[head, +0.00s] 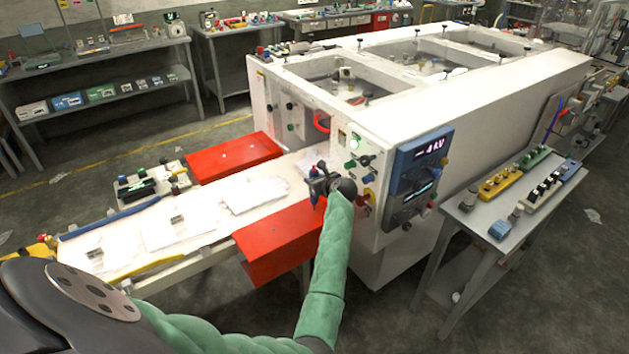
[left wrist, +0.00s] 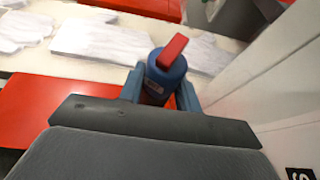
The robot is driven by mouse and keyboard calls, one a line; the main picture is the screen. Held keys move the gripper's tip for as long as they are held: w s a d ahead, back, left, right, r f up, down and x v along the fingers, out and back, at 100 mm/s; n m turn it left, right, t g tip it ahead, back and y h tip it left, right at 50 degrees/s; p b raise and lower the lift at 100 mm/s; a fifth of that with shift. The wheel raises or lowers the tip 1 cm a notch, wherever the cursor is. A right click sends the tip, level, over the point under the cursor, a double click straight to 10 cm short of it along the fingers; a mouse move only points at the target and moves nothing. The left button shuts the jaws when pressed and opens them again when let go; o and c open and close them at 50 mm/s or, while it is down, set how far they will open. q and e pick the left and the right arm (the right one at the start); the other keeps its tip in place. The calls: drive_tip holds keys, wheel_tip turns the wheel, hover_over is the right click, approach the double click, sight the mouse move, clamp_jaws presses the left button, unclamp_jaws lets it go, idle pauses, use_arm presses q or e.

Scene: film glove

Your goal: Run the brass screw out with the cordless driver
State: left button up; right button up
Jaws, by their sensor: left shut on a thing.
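My left gripper (head: 318,182) is at the front panel of the white machine, above the right red plate. It is shut on a blue, round-bodied tool with a red block on its end, which I take to be the cordless driver (left wrist: 158,82). In the left wrist view the fingers (left wrist: 160,98) clasp its sides. In the head view the gripper and wrist hide most of the tool. I cannot make out the brass screw itself. My right gripper is out of view.
The white machine (head: 520,88) has knobs and a blue display unit (head: 418,158) close right of my wrist. A grey side table (head: 497,222) stands at right.

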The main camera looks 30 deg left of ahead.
use_arm(q)
drive_tip(key=shift+b, duration=0.3)
drive_tip(key=shift+f, duration=0.1)
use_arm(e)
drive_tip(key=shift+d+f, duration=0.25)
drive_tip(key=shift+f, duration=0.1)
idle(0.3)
